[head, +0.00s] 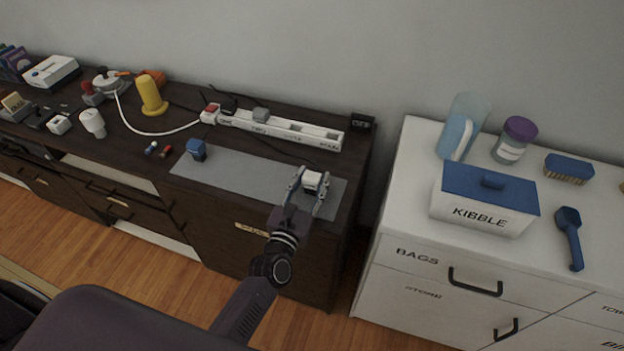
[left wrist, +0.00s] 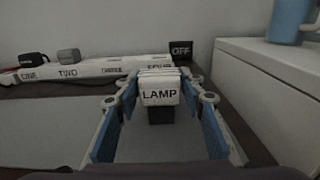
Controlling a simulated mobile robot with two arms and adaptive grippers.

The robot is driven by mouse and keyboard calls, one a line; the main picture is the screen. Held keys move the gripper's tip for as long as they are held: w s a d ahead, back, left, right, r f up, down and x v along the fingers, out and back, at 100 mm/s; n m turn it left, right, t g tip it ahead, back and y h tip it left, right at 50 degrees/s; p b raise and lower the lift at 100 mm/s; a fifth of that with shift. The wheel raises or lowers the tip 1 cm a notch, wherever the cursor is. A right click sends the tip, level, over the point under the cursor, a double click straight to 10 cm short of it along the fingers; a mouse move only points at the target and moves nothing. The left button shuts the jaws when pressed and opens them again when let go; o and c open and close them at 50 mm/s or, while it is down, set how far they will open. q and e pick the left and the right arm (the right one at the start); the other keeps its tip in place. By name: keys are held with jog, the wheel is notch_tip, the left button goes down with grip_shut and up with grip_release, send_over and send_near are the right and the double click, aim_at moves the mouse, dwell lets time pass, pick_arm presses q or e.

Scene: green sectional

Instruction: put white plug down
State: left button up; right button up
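The white plug (head: 312,180) is between the fingertips of my left gripper (head: 311,184), over the right end of the grey mat. In the left wrist view the plug (left wrist: 159,92) faces me with the label LAMP and a black part below it. The blue finger pads stand close against both its sides, and the gripper looks shut on it. Whether the plug touches the mat (head: 235,172) is hard to tell. My right gripper is not in view.
A white power strip (head: 290,131) with numbered places lies behind the mat, a red-and-white plug at its left end. A black OFF block (head: 362,122) stands at the right back. A blue block (head: 197,149) stands at the mat's left. A white cabinet with a KIBBLE box (head: 484,211) is to the right.

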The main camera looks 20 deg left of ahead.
pick_arm(q)
jog(key=shift+o, duration=0.9)
jog(key=shift+r, duration=0.2)
jog(key=s+b, duration=0.1)
jog(key=s, duration=1.1)
jog(key=shift+a, duration=0.2)
